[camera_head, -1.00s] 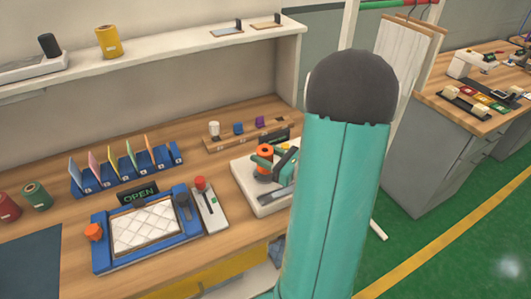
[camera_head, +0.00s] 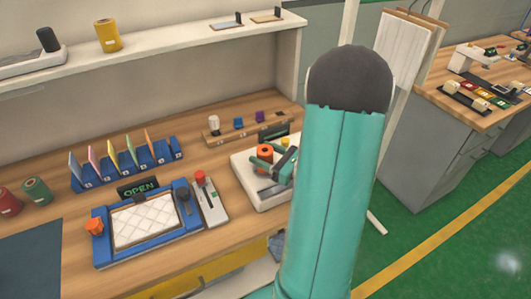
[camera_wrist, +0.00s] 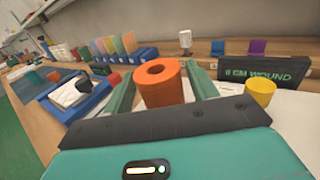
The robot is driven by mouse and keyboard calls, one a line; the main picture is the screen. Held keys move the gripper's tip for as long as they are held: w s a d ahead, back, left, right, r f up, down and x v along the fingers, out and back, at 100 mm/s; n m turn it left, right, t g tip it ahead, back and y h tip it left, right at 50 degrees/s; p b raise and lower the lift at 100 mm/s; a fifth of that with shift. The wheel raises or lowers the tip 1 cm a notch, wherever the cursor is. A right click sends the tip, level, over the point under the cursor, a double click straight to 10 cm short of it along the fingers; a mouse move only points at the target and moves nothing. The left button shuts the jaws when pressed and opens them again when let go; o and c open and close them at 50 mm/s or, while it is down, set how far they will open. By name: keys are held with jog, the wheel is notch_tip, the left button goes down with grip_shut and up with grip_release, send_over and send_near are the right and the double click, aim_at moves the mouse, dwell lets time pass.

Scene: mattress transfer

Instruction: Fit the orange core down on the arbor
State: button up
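The orange core (camera_wrist: 161,86) is a short upright tube with a hole in its top. It stands between the two green fingers of my gripper (camera_wrist: 161,92) in the wrist view, and the fingers appear closed against its sides. In the head view the core (camera_head: 265,151) is over the white base of the winding station (camera_head: 250,190), with my gripper (camera_head: 268,166) around it. The arbor is hidden by the core and my gripper, so how far the core sits on it cannot be told.
A yellow cylinder (camera_wrist: 261,92) and a dark "0 CM WOUND" display (camera_wrist: 268,74) are close on the right. Behind is a wooden rack (camera_head: 230,134) with small pieces. A blue-framed press (camera_head: 103,253) with an OPEN sign (camera_head: 138,187) is to the left.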

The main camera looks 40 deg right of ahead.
jog(key=shift+o, duration=0.7)
jog(key=v, duration=1.4)
jog(key=shift+w+a, duration=0.1)
